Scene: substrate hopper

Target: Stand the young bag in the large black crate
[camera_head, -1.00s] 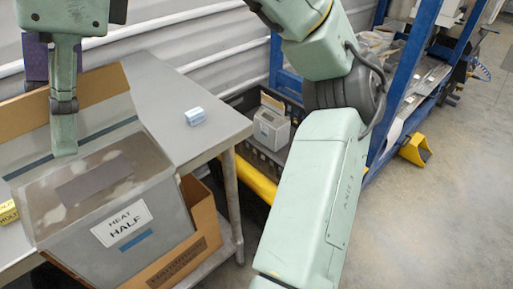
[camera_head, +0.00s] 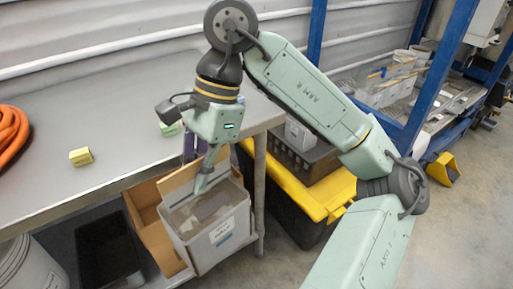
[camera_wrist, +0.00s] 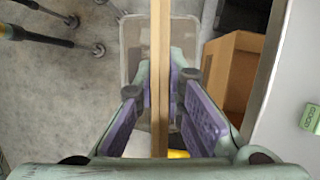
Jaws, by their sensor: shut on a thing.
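My gripper (camera_head: 200,188) is shut on the tan top strip (camera_head: 180,174) of a grey, translucent-looking bag (camera_head: 188,240) with a white label. The bag hangs upright below the gripper, in front of the table edge. In the wrist view the strip (camera_wrist: 160,60) runs between the purple finger pads (camera_wrist: 160,105), with the bag (camera_wrist: 133,55) beneath. A black crate (camera_head: 322,160) stands at the right on a yellow-lidded tote, with a whitish bag (camera_head: 298,133) in it. Another dark container (camera_head: 105,252) sits below the table at left. I cannot tell which is the large crate.
An open cardboard box (camera_head: 145,205) is close beside the held bag; it also shows in the wrist view (camera_wrist: 235,70). The grey table (camera_head: 110,105) carries a yellow block (camera_head: 81,157), a green block and an orange hose (camera_head: 12,135). Free floor (camera_head: 450,240) lies at right.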

